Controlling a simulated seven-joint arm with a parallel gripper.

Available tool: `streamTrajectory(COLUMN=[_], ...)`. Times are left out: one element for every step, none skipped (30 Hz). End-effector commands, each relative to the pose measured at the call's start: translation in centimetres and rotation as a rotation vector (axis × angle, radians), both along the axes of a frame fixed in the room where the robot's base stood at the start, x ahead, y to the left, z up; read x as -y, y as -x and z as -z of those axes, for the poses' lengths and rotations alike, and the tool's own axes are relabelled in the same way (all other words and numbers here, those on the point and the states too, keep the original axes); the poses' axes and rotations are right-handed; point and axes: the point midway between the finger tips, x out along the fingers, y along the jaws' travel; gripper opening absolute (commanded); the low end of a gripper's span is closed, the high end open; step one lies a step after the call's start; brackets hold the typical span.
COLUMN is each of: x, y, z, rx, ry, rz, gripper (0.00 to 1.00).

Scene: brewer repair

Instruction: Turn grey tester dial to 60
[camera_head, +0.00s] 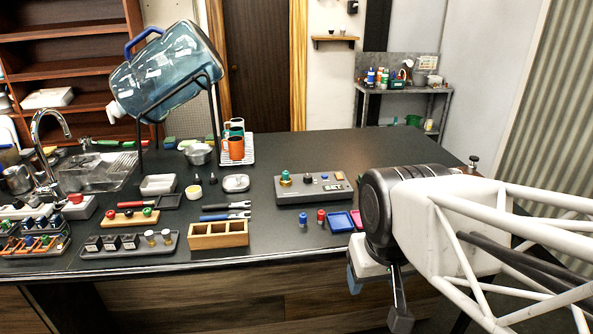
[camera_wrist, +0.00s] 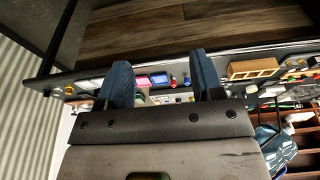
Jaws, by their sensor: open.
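The grey tester (camera_head: 313,188) is a low box on the dark counter, right of the middle in the head view. On its top are a gold and teal knob (camera_head: 285,179), a small black knob (camera_head: 308,177), a red button (camera_head: 324,178) and a small display (camera_head: 333,187). The dial marks are too small to read. My gripper (camera_head: 377,297) hangs in front of the counter's front edge, to the right of the tester and apart from it. In the wrist view, its two blue fingers (camera_wrist: 163,78) are spread with nothing held. The tester is partly hidden there.
Small blue (camera_head: 303,220) and red (camera_head: 321,216) pieces and a blue tray (camera_head: 341,222) lie in front of the tester. A wooden compartment box (camera_head: 218,241) stands to their left. A tilted water jug (camera_head: 166,70) stands behind. Counter behind the tester is clear.

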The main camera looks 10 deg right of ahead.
Motion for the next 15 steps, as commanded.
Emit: streamTrajectory(x=[0.0, 0.0, 0.0, 0.0, 0.0, 0.0, 0.0, 0.0, 0.0, 0.0, 0.0, 0.0, 0.0, 0.0, 0.1], y=[-0.5, -0.7, -1.2, -1.6, -2.1, -2.7, -3.2, -3.8, -4.6, -5.3, -5.9, -6.8, -7.5, -8.2, -9.1], z=[-0.2, -0.3, -0.5, -0.7, -0.9, -1.2, -1.4, -1.6, -1.9, -2.1, -2.4, -2.7, -2.8, -3.1, -3.3], rx=[-0.002, -0.004, -0.007, -0.009, -0.011, -0.014, -0.017, -0.020, -0.023, -0.026, -0.030, -0.033, -0.037, -0.039, -0.043], ry=[0.001, 0.002, 0.002, 0.003, 0.004, 0.004, 0.005, 0.006, 0.008, 0.008, 0.010, 0.011, 0.011, 0.012, 0.013], rz=[-0.004, -0.007, -0.012, -0.017, -0.021, -0.028, -0.032, -0.039, -0.047, -0.054, -0.060, -0.069, -0.077, -0.084, -0.092], gripper=[0.60, 0.60, 0.60, 0.60, 0.60, 0.60, 0.60, 0.60, 0.60, 0.60, 0.60, 0.60, 0.60, 0.60, 0.60])
